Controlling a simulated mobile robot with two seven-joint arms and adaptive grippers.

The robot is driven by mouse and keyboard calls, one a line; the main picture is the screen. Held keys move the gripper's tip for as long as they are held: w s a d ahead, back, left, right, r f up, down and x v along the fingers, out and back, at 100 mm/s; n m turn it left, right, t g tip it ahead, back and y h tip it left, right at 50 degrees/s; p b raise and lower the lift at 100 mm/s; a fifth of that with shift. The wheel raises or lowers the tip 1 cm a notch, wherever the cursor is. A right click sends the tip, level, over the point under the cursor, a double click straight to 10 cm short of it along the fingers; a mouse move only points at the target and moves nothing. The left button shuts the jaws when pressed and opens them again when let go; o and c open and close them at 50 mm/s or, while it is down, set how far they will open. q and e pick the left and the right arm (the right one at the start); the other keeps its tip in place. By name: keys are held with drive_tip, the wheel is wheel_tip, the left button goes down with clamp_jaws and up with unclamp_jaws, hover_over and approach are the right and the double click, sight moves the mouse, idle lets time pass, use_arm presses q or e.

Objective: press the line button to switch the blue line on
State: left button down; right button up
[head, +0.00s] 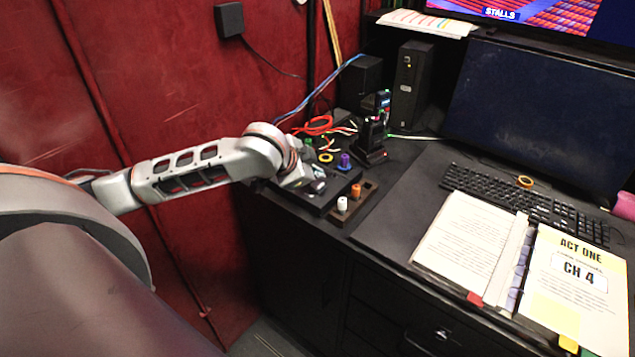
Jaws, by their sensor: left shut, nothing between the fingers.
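A low black box (322,204) stands at the left end of the dark desk, and my left gripper (318,187) is over it. The gripper looks shut and empty, with its tips low at the box top. I cannot tell if they touch it. The gripper and wrist hide much of the box, and I cannot make out a line button or a blue line light. My right gripper is not in view.
A small dark rack beside the box holds an orange peg (356,191) and a white peg (342,204). Behind are a purple piece (345,160), a yellow ring (325,158) and red cable (318,125). Keyboard (520,205) and open binder (520,265) lie right.

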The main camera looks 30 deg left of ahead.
sight(316, 185)
use_arm(q)
drive_tip(key=shift+f, duration=0.25)
drive_tip(key=shift+f, duration=0.55)
idle(0.9)
drive_tip(key=shift+r, duration=0.95)
drive_tip(key=shift+r, duration=0.1)
drive_tip(key=shift+r, duration=2.4)
